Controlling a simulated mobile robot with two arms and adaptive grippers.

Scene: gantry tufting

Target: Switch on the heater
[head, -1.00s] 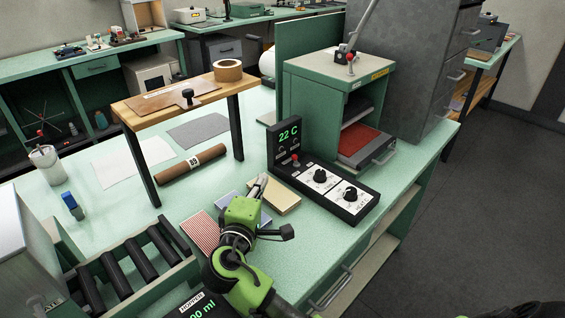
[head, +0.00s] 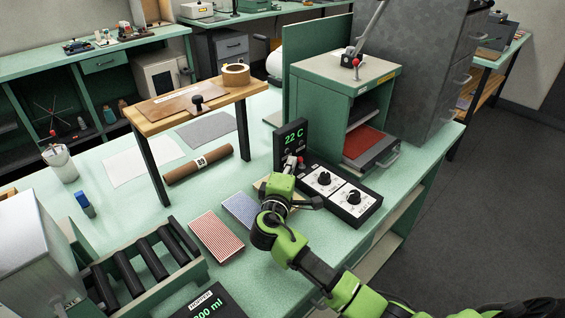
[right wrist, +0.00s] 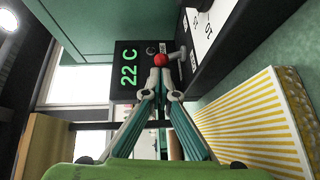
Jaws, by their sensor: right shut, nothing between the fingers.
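The heater's black control box (head: 340,203) stands on the green bench, with a lit "22 C" display (head: 293,138) and two black dials on white plates. A small red-tipped lever (head: 300,160) is below the display; its red ball (right wrist: 161,60) also shows in the right wrist view. My right gripper (head: 291,164) is shut and empty, its fingertips right at this lever. In the right wrist view the closed tips (right wrist: 159,85) lie just below the red ball; I cannot tell whether they touch it. My left gripper is not in view.
A green press (head: 375,75) with its own red-knobbed lever stands behind the box. Red-striped (head: 217,236) and blue-striped (head: 240,209) pads lie left of my right arm. A wooden stand (head: 195,103), a brown roll (head: 199,164) and a roller rack (head: 140,268) are further left.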

